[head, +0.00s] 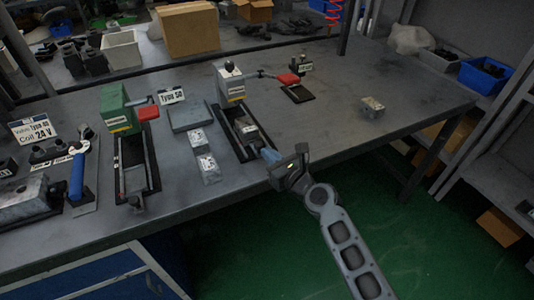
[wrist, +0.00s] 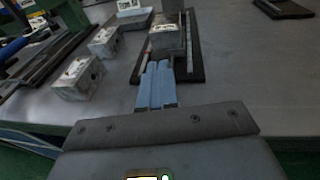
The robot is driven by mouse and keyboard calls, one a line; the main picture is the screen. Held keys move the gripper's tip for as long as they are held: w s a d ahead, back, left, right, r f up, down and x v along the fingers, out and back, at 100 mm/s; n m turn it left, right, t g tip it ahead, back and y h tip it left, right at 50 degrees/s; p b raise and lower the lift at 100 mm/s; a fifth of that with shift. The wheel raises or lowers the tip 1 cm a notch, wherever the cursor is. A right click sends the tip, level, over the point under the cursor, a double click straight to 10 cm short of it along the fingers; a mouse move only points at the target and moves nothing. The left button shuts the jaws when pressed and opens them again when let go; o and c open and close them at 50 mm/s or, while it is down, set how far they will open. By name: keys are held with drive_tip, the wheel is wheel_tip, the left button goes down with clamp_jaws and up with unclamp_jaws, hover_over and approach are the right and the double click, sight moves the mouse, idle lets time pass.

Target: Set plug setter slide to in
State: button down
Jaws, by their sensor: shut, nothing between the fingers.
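A press-like setter with a white-grey head (head: 230,85) and a red-ended lever (head: 288,78) stands at the back of a dark rail base (head: 224,135). I cannot read which setter is the plug setter. A metal block (wrist: 167,40) sits in this base, near its front end. My gripper (head: 266,153) is at the front end of the base, by the table's front edge. Its blue fingers (wrist: 159,68) are together and empty, pointing at the block's near face. I cannot tell whether they touch it. The slide under the block is partly hidden.
A green setter (head: 115,110) with a red lever stands to the left. Loose metal blocks (head: 208,165) lie between the two bases. A lone block (head: 372,107) and a dark tray (head: 298,93) lie to the right. The table's right side is mostly clear.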

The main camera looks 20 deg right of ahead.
sight(254, 131)
drive_tip(key=shift+w+a+f, duration=0.1)
drive_tip(key=shift+w, duration=0.55)
drive_tip(key=shift+w, duration=0.1)
drive_tip(key=x, duration=0.3)
drive_tip(key=d+b+x, duration=0.1)
drive_tip(key=x, duration=0.2)
drive_tip(key=r+b+x, duration=0.1)
drive_tip(key=x, duration=0.2)
drive_tip(key=shift+w+d, duration=0.2)
drive_tip(key=shift+w, duration=0.05)
drive_tip(key=shift+w+r, duration=0.2)
drive_tip(key=shift+r, duration=0.1)
